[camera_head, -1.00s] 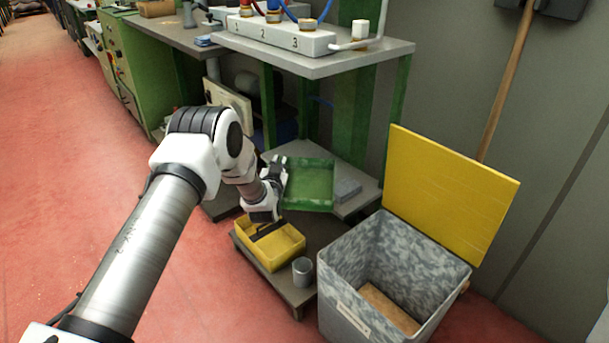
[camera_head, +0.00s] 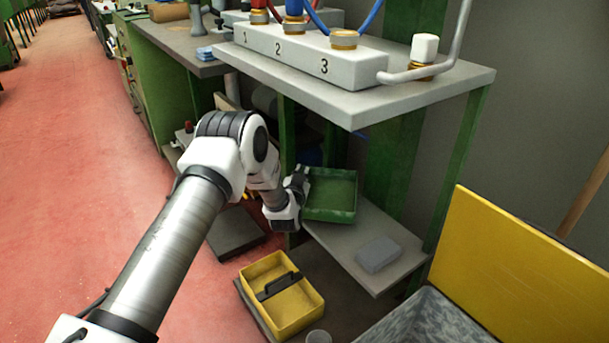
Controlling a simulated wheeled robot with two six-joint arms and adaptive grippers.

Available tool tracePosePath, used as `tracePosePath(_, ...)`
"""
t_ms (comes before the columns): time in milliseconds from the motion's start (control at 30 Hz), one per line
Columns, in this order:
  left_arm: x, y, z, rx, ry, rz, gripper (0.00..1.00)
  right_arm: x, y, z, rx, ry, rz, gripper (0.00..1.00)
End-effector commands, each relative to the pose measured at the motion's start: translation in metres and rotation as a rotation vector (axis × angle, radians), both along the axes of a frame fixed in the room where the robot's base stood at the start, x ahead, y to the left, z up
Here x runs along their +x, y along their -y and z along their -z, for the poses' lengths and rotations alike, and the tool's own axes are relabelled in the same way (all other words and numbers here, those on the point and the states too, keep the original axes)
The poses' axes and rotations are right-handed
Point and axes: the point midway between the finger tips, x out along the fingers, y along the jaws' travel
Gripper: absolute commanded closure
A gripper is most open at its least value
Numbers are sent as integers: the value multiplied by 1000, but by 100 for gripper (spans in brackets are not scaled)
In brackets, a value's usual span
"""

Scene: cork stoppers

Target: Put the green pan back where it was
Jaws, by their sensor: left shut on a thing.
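The green pan (camera_head: 331,196) is a shallow square tray, at the left end of the low grey shelf (camera_head: 345,245) under the grey bench. My left gripper (camera_head: 298,190) is shut on the pan's left side; my own wrist partly hides the fingers. My right gripper is out of view.
A grey block (camera_head: 378,254) lies on the shelf's right part. The bench top (camera_head: 400,100) overhangs the shelf, with a green leg (camera_head: 458,180) at right. Below stand a yellow tote (camera_head: 318,298) and a cup (camera_head: 318,337). A bin with a yellow lid (camera_head: 515,275) is at lower right.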

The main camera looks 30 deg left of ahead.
Motion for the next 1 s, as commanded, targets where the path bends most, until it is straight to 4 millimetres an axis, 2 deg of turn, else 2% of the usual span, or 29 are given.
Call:
tracePosePath(33, -2, 0, 17, -1, -2, -1, 100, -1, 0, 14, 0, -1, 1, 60)
tracePosePath(100, -5, 0, 29, 0, -1, -3, 100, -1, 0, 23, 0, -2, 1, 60)
tracePosePath(467, -7, 0, 31, 0, -1, -3, 100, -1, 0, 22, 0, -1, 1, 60)
tracePosePath(500, -7, 0, 31, 0, -1, -3, 82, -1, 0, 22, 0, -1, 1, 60)
tracePosePath(567, -7, 0, 31, 0, -1, -3, 64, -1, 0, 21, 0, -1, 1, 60)
tracePosePath(900, -7, 0, 26, -1, 0, -3, 64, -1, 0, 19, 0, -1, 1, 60)
tracePosePath(1000, -18, 5, 24, -2, -4, -3, 64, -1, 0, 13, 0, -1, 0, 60)
